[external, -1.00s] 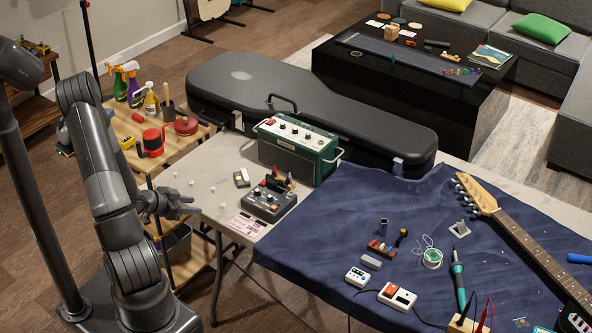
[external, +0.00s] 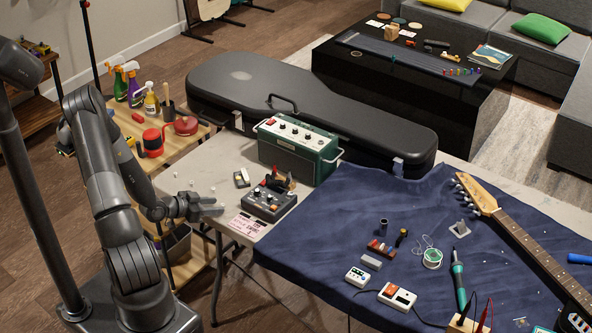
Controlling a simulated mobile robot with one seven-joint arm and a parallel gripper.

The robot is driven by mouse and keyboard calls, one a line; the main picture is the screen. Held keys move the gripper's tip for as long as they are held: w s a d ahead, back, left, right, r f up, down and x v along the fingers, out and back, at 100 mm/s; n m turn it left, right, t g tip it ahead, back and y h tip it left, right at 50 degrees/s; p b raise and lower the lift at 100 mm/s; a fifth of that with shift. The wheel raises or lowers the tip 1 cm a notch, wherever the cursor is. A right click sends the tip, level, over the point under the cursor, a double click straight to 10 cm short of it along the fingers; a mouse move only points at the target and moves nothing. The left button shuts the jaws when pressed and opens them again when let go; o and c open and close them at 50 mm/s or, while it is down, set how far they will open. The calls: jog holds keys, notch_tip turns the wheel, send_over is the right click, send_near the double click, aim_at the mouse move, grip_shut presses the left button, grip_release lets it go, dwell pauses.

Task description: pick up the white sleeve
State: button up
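Several tiny white pieces stand on the pale table's left corner, among them one at the back (external: 175,174) and one nearer the amplifier (external: 191,183). They are too small for me to tell which is the white sleeve. My gripper (external: 216,204) is low over the table's left edge, in front of these pieces, with its fingers pointing right. The fingers look apart, and I see nothing held between them. The gripper and wrist cover part of the corner, so a piece there may be hidden.
A pedal unit (external: 269,202) and a pink-white card (external: 247,224) lie just right of my gripper. A green amplifier (external: 298,152) and a black guitar case (external: 320,112) stand behind. A wooden shelf with bottles (external: 134,90) is on the left.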

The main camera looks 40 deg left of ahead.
jog(key=x, duration=0.2)
jog(key=shift+w+f, duration=0.1)
jog(key=shift+w, duration=0.15)
jog(key=shift+c, duration=0.3)
grip_shut()
